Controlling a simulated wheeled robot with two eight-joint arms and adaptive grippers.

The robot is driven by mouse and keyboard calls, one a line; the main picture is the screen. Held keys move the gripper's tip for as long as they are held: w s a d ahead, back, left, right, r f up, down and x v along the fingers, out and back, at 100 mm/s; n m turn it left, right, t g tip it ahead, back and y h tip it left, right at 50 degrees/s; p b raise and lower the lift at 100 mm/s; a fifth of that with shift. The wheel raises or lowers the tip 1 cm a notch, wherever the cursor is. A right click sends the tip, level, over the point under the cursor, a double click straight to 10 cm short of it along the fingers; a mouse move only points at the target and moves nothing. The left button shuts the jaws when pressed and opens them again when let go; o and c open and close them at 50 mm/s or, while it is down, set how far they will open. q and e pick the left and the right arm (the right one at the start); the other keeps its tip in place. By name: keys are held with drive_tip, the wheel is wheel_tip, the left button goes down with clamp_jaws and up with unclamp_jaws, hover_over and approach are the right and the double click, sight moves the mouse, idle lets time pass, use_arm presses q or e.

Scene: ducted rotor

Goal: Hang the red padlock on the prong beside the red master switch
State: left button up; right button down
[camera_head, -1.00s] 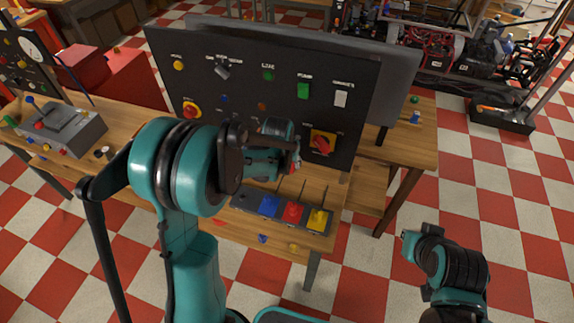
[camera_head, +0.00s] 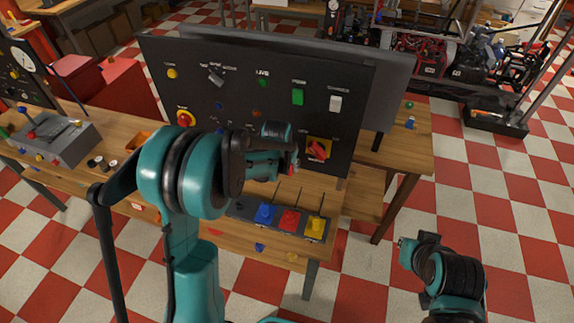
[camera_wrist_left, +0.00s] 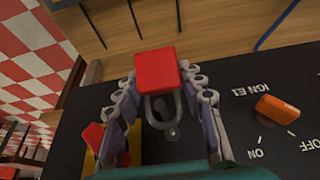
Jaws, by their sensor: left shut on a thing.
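My left gripper (camera_head: 293,161) is in front of the black panel, just left of the red master switch (camera_head: 317,150) on its yellow plate. In the left wrist view the gripper (camera_wrist_left: 166,85) is shut on the red padlock (camera_wrist_left: 157,70), its fingers on both sides. The metal shackle (camera_wrist_left: 153,112) points toward the panel. A small round grey tip (camera_wrist_left: 171,133), perhaps the prong, shows at the shackle; I cannot tell if the shackle is around it. The switch (camera_wrist_left: 94,136) is left of the fingers there. My right gripper (camera_head: 405,243) is low at right, away from the panel, its jaws unclear.
The panel (camera_head: 270,125) carries several coloured knobs and switches. An orange knob (camera_wrist_left: 278,108) is right of the fingers in the wrist view. Below, a dark rack (camera_head: 240,209) with blue, red and yellow pieces and thin upright rods stands on the wooden bench (camera_head: 215,240).

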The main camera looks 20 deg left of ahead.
use_arm(q)
drive_tip(key=o, duration=1.3)
drive_tip(key=v, duration=1.2)
drive_tip(key=s+f+t+b, duration=0.1)
drive_tip(key=s+f+b, duration=0.3)
drive_tip(key=s, duration=0.7)
drive_tip(key=s+f+t+b, duration=0.2)
drive_tip(key=s+b, duration=0.4)
drive_tip(key=s, duration=0.5)
drive_tip(key=shift+f, duration=0.9)
